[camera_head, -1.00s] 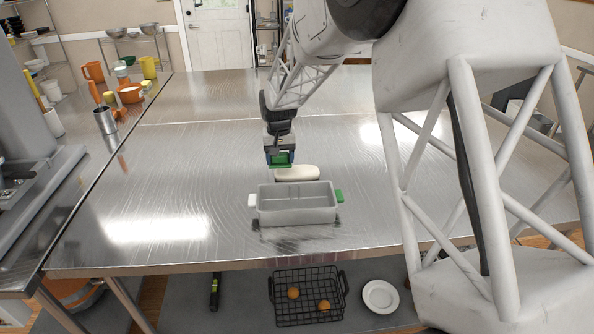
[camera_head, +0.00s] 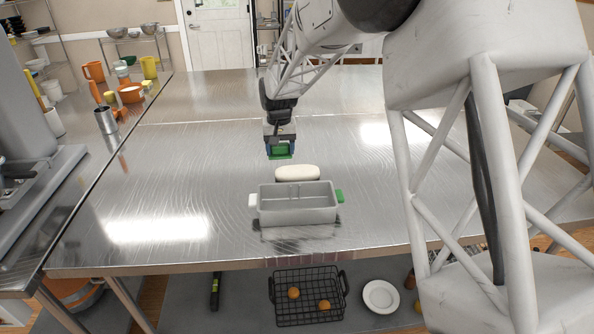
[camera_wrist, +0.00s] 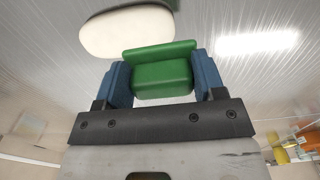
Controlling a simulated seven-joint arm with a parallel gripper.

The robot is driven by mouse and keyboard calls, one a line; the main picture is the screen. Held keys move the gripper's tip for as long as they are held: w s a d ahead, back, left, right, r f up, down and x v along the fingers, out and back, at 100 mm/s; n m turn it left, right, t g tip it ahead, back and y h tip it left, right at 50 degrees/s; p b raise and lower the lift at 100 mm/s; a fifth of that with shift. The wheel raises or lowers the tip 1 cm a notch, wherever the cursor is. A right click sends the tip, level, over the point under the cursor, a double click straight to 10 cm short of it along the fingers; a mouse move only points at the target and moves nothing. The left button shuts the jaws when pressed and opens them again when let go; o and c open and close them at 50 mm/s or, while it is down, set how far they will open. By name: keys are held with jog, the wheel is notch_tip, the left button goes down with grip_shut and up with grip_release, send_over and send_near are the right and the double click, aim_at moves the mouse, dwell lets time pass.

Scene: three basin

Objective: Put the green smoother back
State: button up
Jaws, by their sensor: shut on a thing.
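The green smoother (camera_head: 280,151) is held between the blue fingers of my gripper (camera_head: 280,147), above the metal table behind the grey basin. In the wrist view the green smoother (camera_wrist: 162,72) sits between the two blue fingers of my gripper (camera_wrist: 162,82). The grey basin (camera_head: 297,212) stands on the table, with a white tab (camera_head: 252,200) on its left end and a green tab (camera_head: 340,196) on its right end. A cream-white rounded block (camera_head: 297,173) lies just behind the basin. It also shows beyond the smoother in the wrist view (camera_wrist: 118,30).
The metal table (camera_head: 180,170) is clear on both sides of the basin. A black wire basket (camera_head: 308,310) with orange balls and a white plate (camera_head: 381,297) are on the lower shelf. Orange and yellow containers stand on the left counter, including an orange pot (camera_head: 131,95).

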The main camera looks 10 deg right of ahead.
jog(key=s+a+r, duration=0.1)
jog(key=s+a, duration=0.1)
jog(key=a, duration=1.1)
jog(key=shift+s+a+r, duration=0.15)
jog(key=shift+s+r, duration=0.15)
jog(key=shift+s, duration=0.05)
send_over(241, 187)
jog(key=shift+f, duration=2.55)
jog(key=shift+f, duration=0.1)
jog(key=shift+f, duration=2.4)
jog(key=shift+f, duration=0.15)
jog(key=o, duration=1)
